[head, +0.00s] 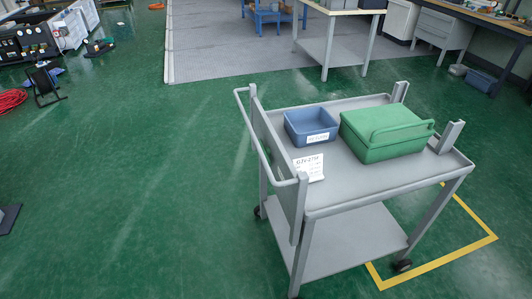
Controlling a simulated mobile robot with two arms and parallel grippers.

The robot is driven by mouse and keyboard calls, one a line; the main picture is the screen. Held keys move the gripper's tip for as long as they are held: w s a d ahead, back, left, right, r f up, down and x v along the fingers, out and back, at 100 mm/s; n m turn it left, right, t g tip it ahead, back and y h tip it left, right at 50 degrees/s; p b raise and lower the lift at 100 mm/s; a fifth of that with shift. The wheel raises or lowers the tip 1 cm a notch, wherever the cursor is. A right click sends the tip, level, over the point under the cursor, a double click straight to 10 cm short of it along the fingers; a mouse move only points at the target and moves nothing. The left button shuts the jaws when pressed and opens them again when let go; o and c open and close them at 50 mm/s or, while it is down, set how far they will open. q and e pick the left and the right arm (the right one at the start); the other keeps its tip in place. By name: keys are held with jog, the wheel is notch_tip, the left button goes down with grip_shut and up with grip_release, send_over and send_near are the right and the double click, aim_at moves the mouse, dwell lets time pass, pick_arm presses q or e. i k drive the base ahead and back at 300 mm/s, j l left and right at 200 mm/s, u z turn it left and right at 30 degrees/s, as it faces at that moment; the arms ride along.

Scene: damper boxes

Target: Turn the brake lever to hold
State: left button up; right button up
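A grey two-shelf cart (335,196) stands on the green floor at the centre right of the head view. Its push handle (270,140) is on its left side. Small dark casters (402,265) show at the foot of its legs. I cannot make out a brake lever on it at this size. A green lidded box (385,140) with a handle and a blue open bin (311,125) sit on the cart's top shelf. Neither of my grippers is in view.
Yellow floor tape (440,262) runs around the cart's lower right. Open green floor (150,190) lies left of the cart. Workbenches (335,38) stand at the back, a red cable (12,100) and black equipment (44,82) at the far left. A blue crate (482,80) is at the right.

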aim_at(267, 151)
jog(key=i+z, duration=0.1)
jog(key=z, duration=0.35)
jog(key=j+z, duration=0.15)
jog(key=z, duration=0.3)
jog(key=i+j+z, duration=0.1)
jog(key=z, duration=0.35)
jog(key=j+z, duration=0.2)
jog(key=z, duration=0.25)
jog(key=j+z, duration=0.2)
jog(key=j, duration=0.25)
jog(key=j+z, duration=0.15)
jog(key=j, duration=0.3)
jog(key=j+z, duration=0.2)
jog(key=j, duration=0.25)
jog(key=k+j+z, duration=0.2)
jog(key=j, duration=0.25)
jog(key=j+z, duration=0.2)
jog(key=j, duration=0.25)
jog(key=k+j+z, duration=0.15)
jog(key=j, duration=0.3)
jog(key=k+j+z, duration=0.2)
jog(key=j, duration=0.2)
jog(key=i, duration=0.05)
